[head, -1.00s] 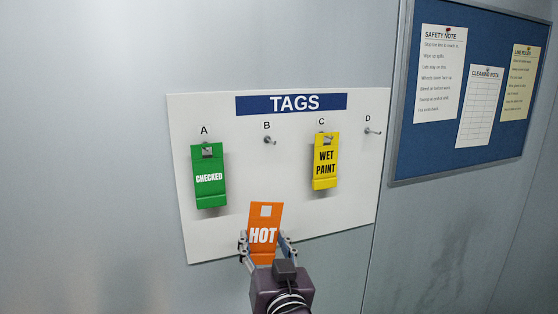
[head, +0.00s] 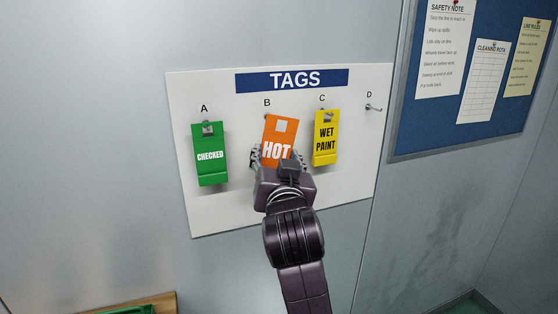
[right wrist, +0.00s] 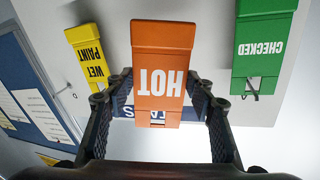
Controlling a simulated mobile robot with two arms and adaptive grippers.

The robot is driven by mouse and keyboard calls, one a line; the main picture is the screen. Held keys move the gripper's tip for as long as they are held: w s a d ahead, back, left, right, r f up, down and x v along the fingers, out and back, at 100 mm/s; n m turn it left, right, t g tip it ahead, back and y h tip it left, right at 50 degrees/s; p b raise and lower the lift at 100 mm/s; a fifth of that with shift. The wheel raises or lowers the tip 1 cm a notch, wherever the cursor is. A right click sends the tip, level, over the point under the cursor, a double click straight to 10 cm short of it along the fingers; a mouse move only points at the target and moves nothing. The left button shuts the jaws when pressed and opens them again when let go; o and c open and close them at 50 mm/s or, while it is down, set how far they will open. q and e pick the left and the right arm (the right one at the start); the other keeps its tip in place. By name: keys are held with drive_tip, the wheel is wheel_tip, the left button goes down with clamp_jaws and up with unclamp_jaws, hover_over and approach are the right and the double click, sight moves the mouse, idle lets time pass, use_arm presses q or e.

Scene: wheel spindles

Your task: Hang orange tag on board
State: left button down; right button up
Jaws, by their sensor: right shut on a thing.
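The orange HOT tag (head: 279,139) is held by my right gripper (head: 279,160), which is shut on its lower part in the head view. The tag is tilted slightly, its square hole at the top, in front of the white TAGS board (head: 240,205) below the letter B. It covers most of hook B, so I cannot tell whether the hole is around the hook. In the right wrist view the orange tag (right wrist: 162,70) appears upside down between the fingers (right wrist: 165,95). My left gripper is not in view.
The green CHECKED tag (head: 210,155) hangs at A and the yellow WET PAINT tag (head: 326,138) at C, close on either side. Hook D (head: 373,108) is bare. A blue notice board (head: 430,130) with papers is at the right.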

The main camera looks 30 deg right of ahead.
drive_tip(key=shift+w+d+f+b, duration=0.1)
drive_tip(key=shift+w+d+b, duration=0.2)
drive_tip(key=shift+w, duration=0.7)
drive_tip(key=shift+w+d+f+b, duration=0.1)
drive_tip(key=shift+w+d+b, duration=0.15)
drive_tip(key=shift+w, duration=0.7)
drive_tip(key=shift+w+d+f+b, duration=0.1)
drive_tip(key=shift+w+d+b, duration=0.15)
drive_tip(key=shift+w, duration=0.75)
drive_tip(key=shift+w+f, duration=0.4)
drive_tip(key=shift+w, duration=0.2)
drive_tip(key=o, duration=1.3)
